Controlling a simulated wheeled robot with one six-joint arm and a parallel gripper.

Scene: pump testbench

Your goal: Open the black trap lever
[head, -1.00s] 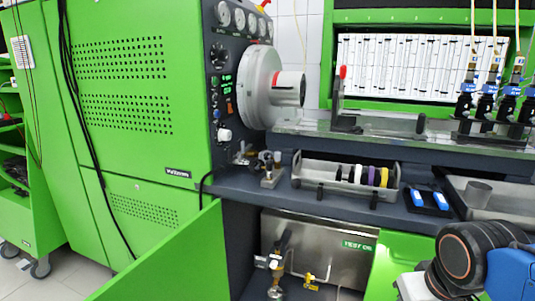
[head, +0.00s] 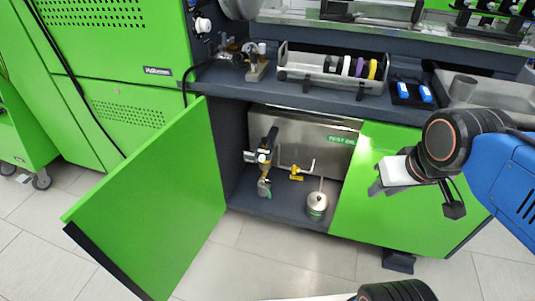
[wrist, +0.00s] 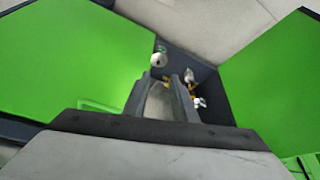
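The trap assembly (head: 264,165) stands inside the open lower cabinet, left of centre. A black lever-like part (head: 271,138) points up at its top, tilted slightly right. It is small, and I cannot tell its exact position. My gripper (head: 376,178) is in front of the green cabinet panel, to the right of the cabinet opening, well apart from the trap. In the wrist view, my gripper's fingers (wrist: 165,92) are apart with nothing between them. Beyond them, small fittings show in the dark cabinet, too small to identify the lever.
A yellow-handled valve (head: 297,173) and a silver oil can (head: 317,205) are in the cabinet before the steel tank (head: 325,150). The green door (head: 165,205) stands open at left. A tray of rings (head: 330,82) sits on the bench above. Floor in front is clear.

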